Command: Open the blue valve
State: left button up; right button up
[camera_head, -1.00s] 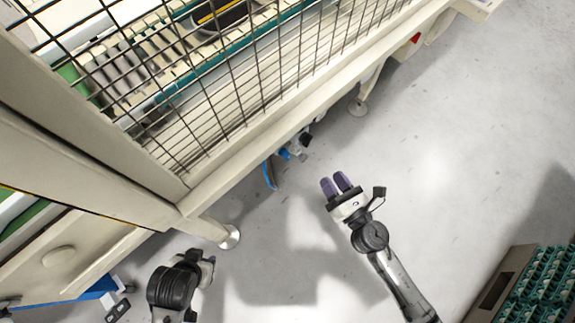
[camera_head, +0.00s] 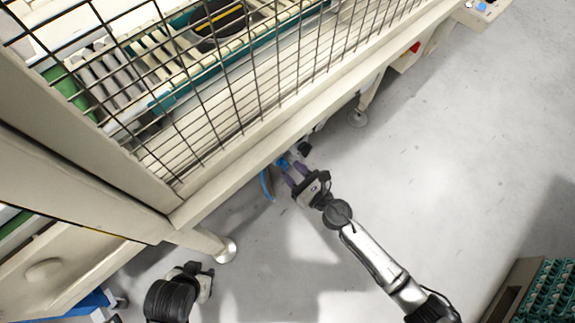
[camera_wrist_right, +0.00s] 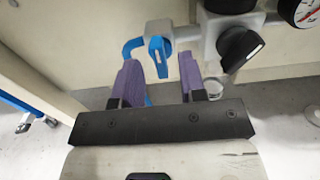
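The blue valve handle (camera_wrist_right: 158,55) sits on a grey pipe fitting under the machine, with a blue hose bending off to its left. In the head view only a bit of blue (camera_head: 282,161) shows by the machine's lower edge. My right gripper (camera_head: 292,172) reaches in there. In the right wrist view its two purple fingers (camera_wrist_right: 160,77) stand apart, with the blue handle ahead of and partly in the gap; I cannot tell whether they touch it. My left gripper (camera_head: 205,279) is at the lower left, away from the valve; its fingers are not clear.
A black knob (camera_wrist_right: 238,47) and a pressure gauge (camera_wrist_right: 306,12) sit right of the valve. The machine's beige frame (camera_head: 240,155) and wire mesh overhang the spot. A machine foot (camera_head: 226,250) stands to the left. Egg trays (camera_head: 548,295) are at the lower right. The floor between is clear.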

jog(key=shift+x, duration=1.3)
jog(key=shift+c, duration=0.2)
jog(key=c, duration=0.6)
